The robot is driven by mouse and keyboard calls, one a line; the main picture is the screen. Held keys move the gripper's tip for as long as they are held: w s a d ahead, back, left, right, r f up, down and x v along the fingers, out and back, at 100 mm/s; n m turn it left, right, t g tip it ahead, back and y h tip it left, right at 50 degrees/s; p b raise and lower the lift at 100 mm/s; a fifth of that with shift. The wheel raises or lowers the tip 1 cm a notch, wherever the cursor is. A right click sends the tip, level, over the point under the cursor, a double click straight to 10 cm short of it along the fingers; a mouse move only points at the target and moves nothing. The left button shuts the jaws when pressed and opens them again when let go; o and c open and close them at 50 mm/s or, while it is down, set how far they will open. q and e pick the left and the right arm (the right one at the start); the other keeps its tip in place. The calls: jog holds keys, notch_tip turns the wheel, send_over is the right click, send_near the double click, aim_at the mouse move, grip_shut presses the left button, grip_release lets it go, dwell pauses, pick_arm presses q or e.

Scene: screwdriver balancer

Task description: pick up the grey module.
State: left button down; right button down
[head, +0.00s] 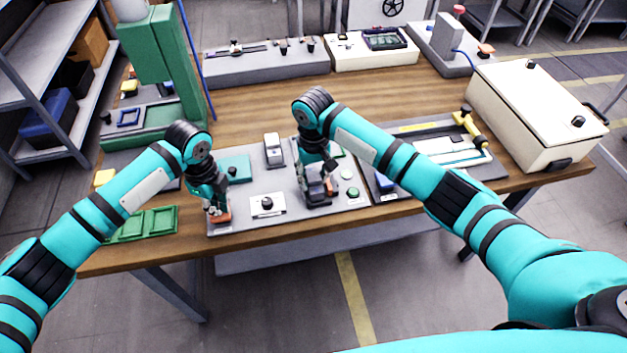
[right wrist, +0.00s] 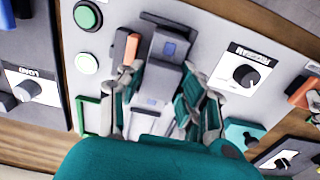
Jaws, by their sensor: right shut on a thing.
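The grey module (right wrist: 164,78) is a blocky grey piece with a small blue square, standing on the light panel. In the head view it shows as a dark grey block (head: 318,191), partly covered by my right gripper (head: 318,178). In the right wrist view the fingers of my right gripper (right wrist: 160,82) lie on both sides of the module, shut on it. I cannot tell whether it is clear of the panel. My left gripper (head: 217,208) points down at an orange-red block (head: 219,218) at the panel's left end; its fingers are too small to read.
A knob on a white plate (head: 267,205) sits between the grippers. Green buttons (head: 352,191) lie right of the module. A lighter grey block (head: 273,148) stands behind. Green trays (head: 145,224) lie left, a yellow-handled tool (head: 468,128) and white box (head: 530,110) right.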

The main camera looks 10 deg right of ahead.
aim_at(314, 176)
pick_arm(q)
jog(key=shift+f, duration=0.1)
pick_arm(e)
notch_tip(314, 176, up, 15)
dwell(0.9)
